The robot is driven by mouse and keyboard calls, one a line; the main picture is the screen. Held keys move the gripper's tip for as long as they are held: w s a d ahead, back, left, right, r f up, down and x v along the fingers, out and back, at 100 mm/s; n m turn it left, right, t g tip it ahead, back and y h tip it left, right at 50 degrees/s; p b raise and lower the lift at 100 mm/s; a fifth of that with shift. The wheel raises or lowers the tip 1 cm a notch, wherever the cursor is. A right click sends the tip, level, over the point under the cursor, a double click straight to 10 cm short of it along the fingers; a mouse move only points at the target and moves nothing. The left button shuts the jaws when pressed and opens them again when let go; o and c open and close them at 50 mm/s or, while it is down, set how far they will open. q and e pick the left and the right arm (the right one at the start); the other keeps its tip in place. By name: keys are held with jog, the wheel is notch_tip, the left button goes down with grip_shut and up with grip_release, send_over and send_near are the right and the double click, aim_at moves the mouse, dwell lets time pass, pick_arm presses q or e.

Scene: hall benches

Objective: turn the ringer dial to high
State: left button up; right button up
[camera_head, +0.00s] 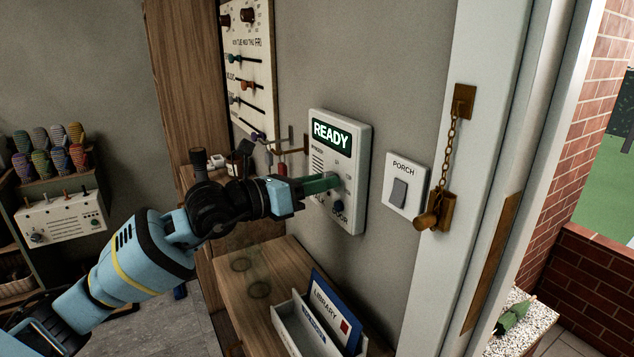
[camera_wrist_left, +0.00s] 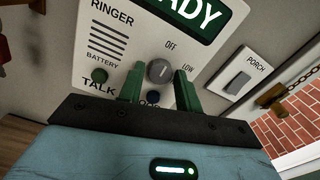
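The door intercom panel (camera_head: 357,150) hangs on the grey wall with a lit READY screen (camera_head: 331,135). In the left wrist view its RINGER label (camera_wrist_left: 112,14) is at upper left, and the round grey ringer dial (camera_wrist_left: 159,71) has OFF and LOW printed above and right of it. No HIGH label shows. My left gripper (camera_head: 330,182) reaches the panel front. Its green fingers (camera_wrist_left: 160,85) stand on both sides of the dial, very close to it; whether they press on it is unclear. My right gripper is not in view.
A PORCH switch (camera_head: 405,185) and door chain (camera_head: 457,150) are to the right. Below are a wooden bench (camera_head: 235,285) and a holder with a LIBRARY folder (camera_head: 328,305).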

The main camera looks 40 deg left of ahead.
pick_arm(q)
jog(key=c, duration=0.6)
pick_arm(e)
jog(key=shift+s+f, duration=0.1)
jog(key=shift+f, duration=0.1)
pick_arm(q)
jog(key=m+b, duration=1.2)
jog(key=m, duration=1.1)
jog(key=shift+m, duration=0.4)
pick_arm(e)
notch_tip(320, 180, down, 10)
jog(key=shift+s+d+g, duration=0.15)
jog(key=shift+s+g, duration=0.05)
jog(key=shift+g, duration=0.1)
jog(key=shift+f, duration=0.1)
